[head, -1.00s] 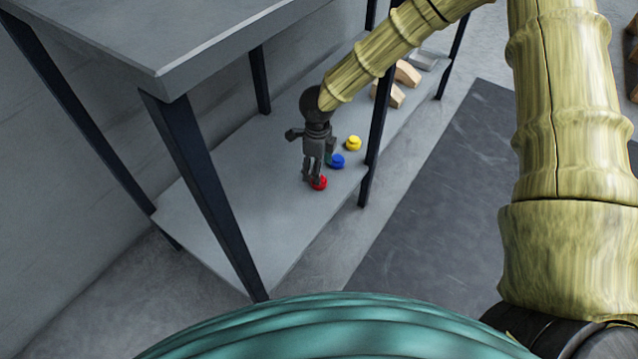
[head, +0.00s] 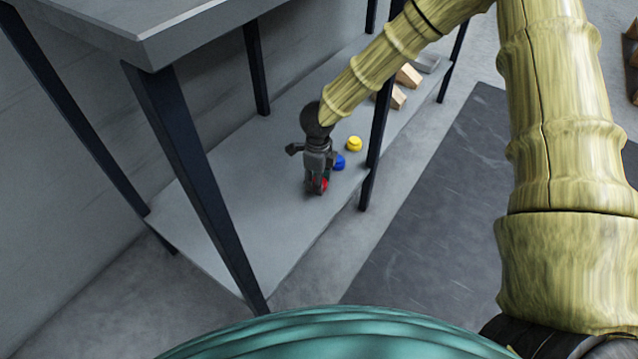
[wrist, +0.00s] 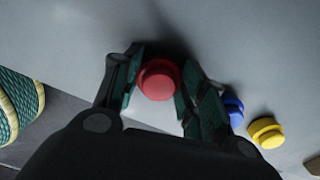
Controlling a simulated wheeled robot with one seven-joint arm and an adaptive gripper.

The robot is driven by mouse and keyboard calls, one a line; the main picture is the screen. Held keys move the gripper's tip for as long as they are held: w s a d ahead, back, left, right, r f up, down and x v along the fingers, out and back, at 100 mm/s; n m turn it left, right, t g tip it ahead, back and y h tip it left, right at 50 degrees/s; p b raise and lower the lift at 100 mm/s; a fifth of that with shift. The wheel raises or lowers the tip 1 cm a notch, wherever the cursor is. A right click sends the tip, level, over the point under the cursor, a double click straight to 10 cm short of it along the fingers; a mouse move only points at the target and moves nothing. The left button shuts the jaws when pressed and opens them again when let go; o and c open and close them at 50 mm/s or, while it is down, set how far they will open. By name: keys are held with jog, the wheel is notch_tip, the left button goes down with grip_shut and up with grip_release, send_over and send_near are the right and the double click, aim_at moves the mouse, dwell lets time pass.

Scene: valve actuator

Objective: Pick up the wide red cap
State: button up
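The wide red cap (wrist: 158,80) stands on the lower shelf, between the two fingers of my gripper (wrist: 157,88) in the wrist view. The left finger is close to the cap's left side and the right finger is close to its right side; I cannot tell whether either touches it. In the head view the red cap (head: 324,184) is mostly hidden behind my gripper (head: 316,188), which points down at the shelf. The fingers are apart, with the cap between them.
A blue cap (head: 340,162) and a yellow cap (head: 354,144) stand beside the red one on the lower shelf (head: 250,215). Wooden blocks (head: 408,76) lie farther back. Dark shelf posts (head: 380,110) and the upper shelf (head: 190,22) frame the space. The shelf's left part is clear.

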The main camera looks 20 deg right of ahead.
dwell(0.3)
jog(key=shift+r+p, duration=0.4)
jog(key=shift+r, duration=0.05)
notch_tip(320, 180, up, 3)
jog(key=shift+p, duration=1.2)
jog(key=s+d+r+p, duration=0.1)
jog(key=s+d+p, duration=0.5)
jog(key=s+d, duration=0.3)
jog(key=d, duration=0.3)
jog(key=shift+s+d, duration=0.35)
jog(key=shift+d, duration=0.05)
